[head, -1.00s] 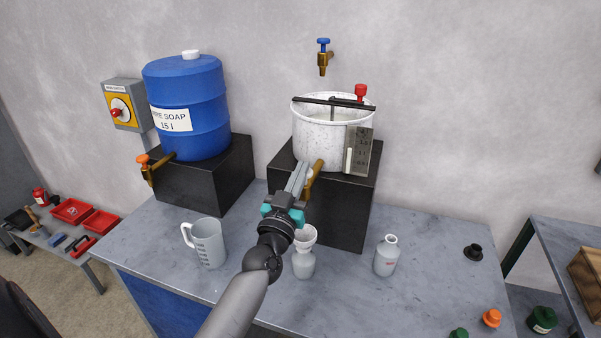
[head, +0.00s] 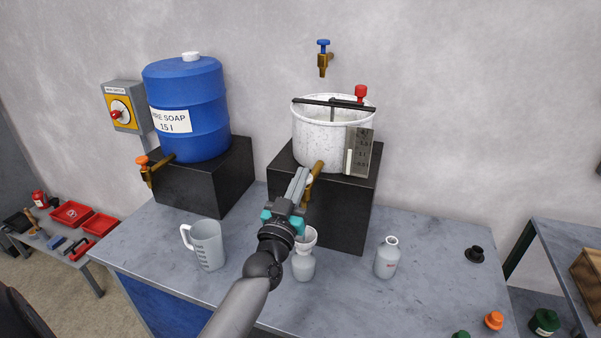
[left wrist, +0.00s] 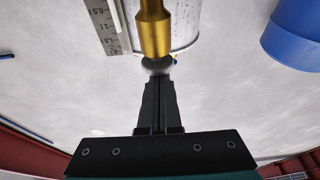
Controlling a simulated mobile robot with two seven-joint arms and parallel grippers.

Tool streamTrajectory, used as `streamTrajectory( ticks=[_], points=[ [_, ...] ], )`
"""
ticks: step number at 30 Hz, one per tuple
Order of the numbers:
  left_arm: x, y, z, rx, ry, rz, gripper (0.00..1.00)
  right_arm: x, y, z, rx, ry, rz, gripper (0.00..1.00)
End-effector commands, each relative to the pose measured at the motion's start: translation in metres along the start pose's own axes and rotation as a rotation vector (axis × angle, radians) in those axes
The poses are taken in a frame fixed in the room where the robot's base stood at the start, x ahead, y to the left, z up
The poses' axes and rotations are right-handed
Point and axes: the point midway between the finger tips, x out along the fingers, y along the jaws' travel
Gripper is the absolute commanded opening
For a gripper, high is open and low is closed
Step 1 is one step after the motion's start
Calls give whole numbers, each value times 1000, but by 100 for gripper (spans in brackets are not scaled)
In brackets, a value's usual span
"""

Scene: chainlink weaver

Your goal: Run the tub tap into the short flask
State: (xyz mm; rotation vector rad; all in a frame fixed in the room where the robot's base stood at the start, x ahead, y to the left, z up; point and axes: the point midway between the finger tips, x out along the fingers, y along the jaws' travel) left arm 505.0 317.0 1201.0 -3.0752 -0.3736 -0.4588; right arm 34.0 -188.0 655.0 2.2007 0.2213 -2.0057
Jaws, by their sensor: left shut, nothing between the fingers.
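The white speckled tub (head: 318,138) stands on a black block, with its brass tap (head: 318,168) sticking out at the front. The tap also shows in the left wrist view (left wrist: 154,28), with a round grey part at its end. My left gripper (head: 302,175) is shut and empty, its fingertips close against the tap; I cannot tell if they touch. The wrist view shows the shut fingers (left wrist: 159,82) just at that grey part. A small flask (head: 303,268) with a white funnel (head: 307,239) in its neck stands below the tap, partly behind my wrist. My right gripper is not in view.
A grey measuring jug (head: 208,246) stands to the left. A blue soap drum (head: 190,100) with its own orange-handled tap (head: 145,168) sits on another black block. Loose caps (head: 494,321) lie at the right.

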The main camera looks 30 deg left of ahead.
Motion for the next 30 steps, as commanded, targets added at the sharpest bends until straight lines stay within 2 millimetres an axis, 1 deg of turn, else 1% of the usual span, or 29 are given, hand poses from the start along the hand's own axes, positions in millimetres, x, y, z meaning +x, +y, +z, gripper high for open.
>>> streamTrajectory(
  ticks=[1,5,25,30],
  points=[
    [-3,2,9,-1,-22,5,0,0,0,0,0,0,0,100],
    [-4,2,9,-1,-23,6,0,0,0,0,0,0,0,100],
    [-4,2,9,-2,-23,6,0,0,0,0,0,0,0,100],
    [0,2,2,-1,-22,6,0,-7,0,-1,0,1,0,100]
  ],
)
